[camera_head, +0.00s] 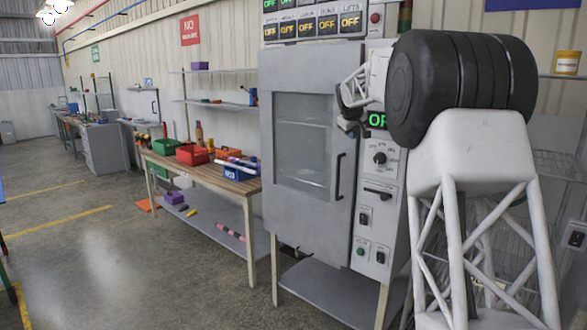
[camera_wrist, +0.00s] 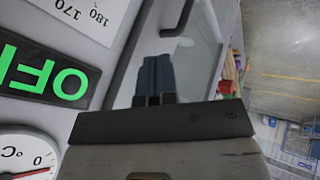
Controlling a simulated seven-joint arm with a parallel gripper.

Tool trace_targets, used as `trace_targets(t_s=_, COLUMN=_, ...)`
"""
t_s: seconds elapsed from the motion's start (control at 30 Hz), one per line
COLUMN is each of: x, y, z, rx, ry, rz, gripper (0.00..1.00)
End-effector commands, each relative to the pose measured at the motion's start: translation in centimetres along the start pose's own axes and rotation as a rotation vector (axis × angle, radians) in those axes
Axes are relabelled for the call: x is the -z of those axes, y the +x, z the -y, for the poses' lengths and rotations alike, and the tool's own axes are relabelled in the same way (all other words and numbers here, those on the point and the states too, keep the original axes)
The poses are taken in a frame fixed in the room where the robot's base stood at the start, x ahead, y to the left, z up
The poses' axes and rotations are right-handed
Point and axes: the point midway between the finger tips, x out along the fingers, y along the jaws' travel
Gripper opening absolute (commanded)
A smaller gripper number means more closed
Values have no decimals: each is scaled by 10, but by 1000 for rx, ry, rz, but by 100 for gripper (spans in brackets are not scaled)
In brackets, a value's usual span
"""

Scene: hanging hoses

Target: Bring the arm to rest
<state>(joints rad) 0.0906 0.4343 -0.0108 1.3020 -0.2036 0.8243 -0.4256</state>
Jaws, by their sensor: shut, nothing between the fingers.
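My gripper (camera_head: 347,122) is in front of the upper right part of the grey oven cabinet (camera_head: 270,150) in the head view. In the wrist view my gripper (camera_wrist: 153,75) shows two dark fingers pressed together, with nothing between them. My arm is folded, with its thick black joint at the upper right of the head view, partly covering the control panel (camera_head: 376,200). The oven door (camera_head: 303,140) looks closed, and its dark handle (camera_head: 339,175) is below my gripper. I cannot tell the exact gap between my fingers and the cabinet.
A green-lit display (camera_wrist: 45,80) and a dial (camera_wrist: 30,165) are close by in the wrist view. Open floor (camera_head: 100,270) lies at the left.

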Motion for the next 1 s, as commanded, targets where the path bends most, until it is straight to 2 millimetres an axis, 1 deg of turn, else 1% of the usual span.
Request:
trace_targets(t_s=0.03, x=-4, y=-7, z=3, rx=3, ry=4, rz=1, gripper=0)
trace_targets(t_s=0.17, x=-18, y=-26, z=13, rx=14, ry=21, rz=8, gripper=0)
trace_targets(t_s=0.47, x=-67, y=-78, z=47, rx=50, ry=72, rz=33, gripper=0)
trace_targets(t_s=0.8, x=-131, y=-132, z=90, rx=89, ry=131, rz=67, gripper=0)
trace_targets(t_s=1.0, x=-172, y=-160, z=118, rx=111, ry=165, rz=87, gripper=0)
